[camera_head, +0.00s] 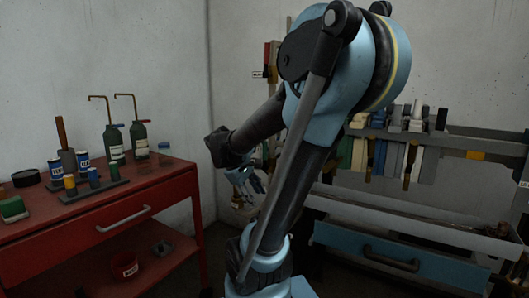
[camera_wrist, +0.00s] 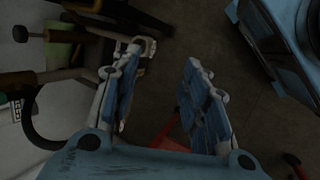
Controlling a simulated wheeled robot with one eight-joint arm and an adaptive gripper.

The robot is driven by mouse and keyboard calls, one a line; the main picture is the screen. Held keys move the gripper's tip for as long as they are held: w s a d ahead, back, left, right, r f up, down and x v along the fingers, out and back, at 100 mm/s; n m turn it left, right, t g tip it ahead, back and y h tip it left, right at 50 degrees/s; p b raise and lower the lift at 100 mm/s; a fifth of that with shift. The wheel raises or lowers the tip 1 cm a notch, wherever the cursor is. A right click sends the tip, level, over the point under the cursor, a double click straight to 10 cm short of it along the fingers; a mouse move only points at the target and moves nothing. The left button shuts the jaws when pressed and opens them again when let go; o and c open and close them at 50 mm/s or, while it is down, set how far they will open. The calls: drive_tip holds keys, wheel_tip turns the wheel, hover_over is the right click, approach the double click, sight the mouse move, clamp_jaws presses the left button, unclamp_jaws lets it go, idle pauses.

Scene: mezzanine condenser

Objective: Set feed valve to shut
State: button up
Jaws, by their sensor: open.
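No part that I can surely call the feed valve shows in the head view. My arm covers the middle of that view, and my gripper (camera_head: 248,183) is small and partly behind it. In the wrist view my gripper (camera_wrist: 165,58) is open, with nothing between its two blue-padded fingers. Left of the fingers are a dark curved ring (camera_wrist: 35,130), a pale pipe (camera_wrist: 60,76) and a short green-and-yellow handle (camera_wrist: 62,32). I cannot tell whether any of these belongs to the feed valve. The left finger looks close to the pipe end; contact cannot be told.
At right a bench with a blue drawer (camera_head: 395,262) stands beneath a tool rack (camera_head: 400,135). Dark floor shows between them.

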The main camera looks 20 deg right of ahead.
drive_tip(key=w+d+r+n+h, duration=0.3)
drive_tip(key=w+r+n, duration=0.1)
drive_tip(key=w, duration=0.5)
drive_tip(key=n+h, duration=0.7)
drive_tip(key=h, duration=0.2)
approach(265, 153)
drive_tip(key=d, duration=0.3)
drive_tip(key=w+d+r, duration=0.1)
drive_tip(key=d, duration=0.3)
drive_tip(key=w+d, duration=0.1)
drive_tip(key=d, duration=0.2)
drive_tip(key=shift+d+r, duration=0.25)
drive_tip(key=shift+r, duration=0.05)
drive_tip(key=shift+w, duration=0.1)
clamp_jaws()
